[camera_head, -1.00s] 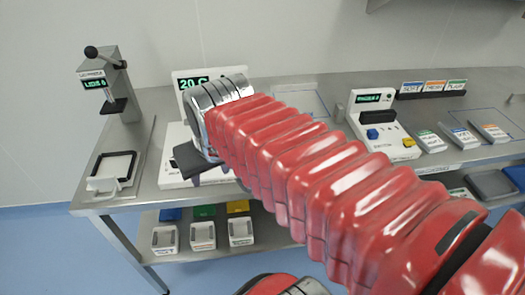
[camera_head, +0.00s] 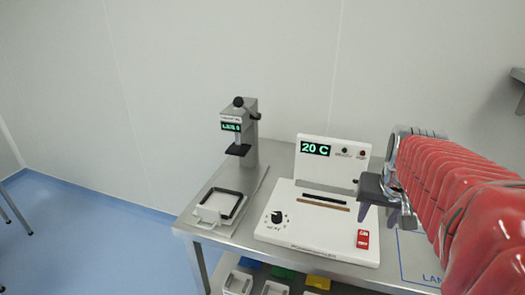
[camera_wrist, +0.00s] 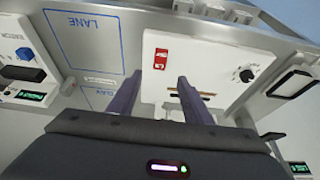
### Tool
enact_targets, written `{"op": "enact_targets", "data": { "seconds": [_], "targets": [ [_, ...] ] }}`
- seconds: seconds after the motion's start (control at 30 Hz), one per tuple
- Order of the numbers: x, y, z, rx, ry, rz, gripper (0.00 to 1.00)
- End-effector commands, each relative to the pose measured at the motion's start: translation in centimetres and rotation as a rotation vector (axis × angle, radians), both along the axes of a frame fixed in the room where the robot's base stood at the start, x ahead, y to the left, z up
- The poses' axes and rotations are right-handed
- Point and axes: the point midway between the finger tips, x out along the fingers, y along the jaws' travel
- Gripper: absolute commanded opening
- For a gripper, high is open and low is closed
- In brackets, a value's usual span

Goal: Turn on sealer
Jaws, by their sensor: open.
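The sealer (camera_head: 340,147) is a white machine with a green "20 C" display, a black knob (camera_head: 277,218) and dark slots in its base. A red rocker switch (camera_head: 362,239) sits at the front right corner of its base. In the wrist view the red switch (camera_wrist: 161,59) lies just beyond and between my fingertips, and the knob (camera_wrist: 246,75) is to the right. My gripper (camera_head: 378,212) is open and empty, with its fingers pointing down above the right side of the sealer, apart from the switch.
A press with a green display (camera_head: 231,127) stands left of the sealer, with a black-framed tray (camera_head: 217,208) before it. Coloured bins (camera_head: 283,272) are on the lower shelf. A blue outlined "LANE" area (camera_wrist: 85,45) on the table is bare.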

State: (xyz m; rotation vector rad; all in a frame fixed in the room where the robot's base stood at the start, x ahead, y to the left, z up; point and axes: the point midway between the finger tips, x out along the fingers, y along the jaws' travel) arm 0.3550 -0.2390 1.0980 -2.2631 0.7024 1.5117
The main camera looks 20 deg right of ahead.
Motion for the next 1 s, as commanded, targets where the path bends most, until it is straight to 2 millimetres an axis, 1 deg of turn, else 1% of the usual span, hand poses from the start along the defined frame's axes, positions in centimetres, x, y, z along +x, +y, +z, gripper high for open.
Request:
{"op": "enact_targets", "data": {
  "seconds": [0.13,0.27,1.0],
  "targets": [
    [0.1,0.0,-0.4,0.001,0.002,0.001,0.45],
    [0.4,-0.2,-1.4,0.003,0.003,0.001,0.45],
    [3.6,-2.3,-10.6,0.002,0.002,0.004,0.45]
  ]
}}
